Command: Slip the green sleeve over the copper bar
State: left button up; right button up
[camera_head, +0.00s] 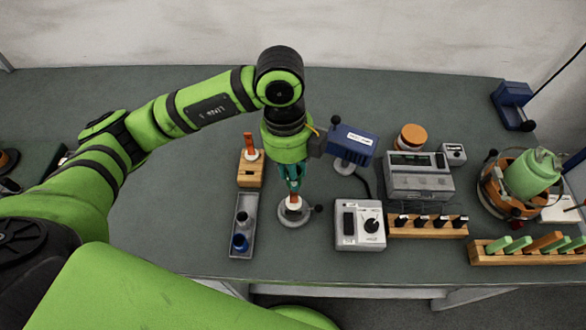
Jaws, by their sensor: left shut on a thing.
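My left gripper (292,188) points down over a round grey stand (291,219). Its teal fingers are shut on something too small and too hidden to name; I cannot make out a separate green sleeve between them. A short orange-red piece with a pale part, which looks like the copper bar (294,202), stands upright on the stand just below the fingertips. I cannot tell whether the fingers touch it. A similar orange-red piece (250,141) stands in a wooden block (250,175) to the left. My right gripper is not in view.
A blue device (350,142) stands close right of the gripper. A grey tray (242,218) lies left of the stand, and a control box (359,226) right of it. A wooden rack (520,256) holds several green and orange pieces at far right. The back of the table is clear.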

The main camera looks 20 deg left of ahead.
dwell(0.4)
pick_arm(q)
jog(key=shift+f+b, duration=1.25)
jog(key=shift+f, duration=0.15)
jog(key=o, duration=0.8)
jog(key=o, duration=0.3)
jog(key=shift+r+p, duration=0.8)
jog(key=shift+r, duration=0.3)
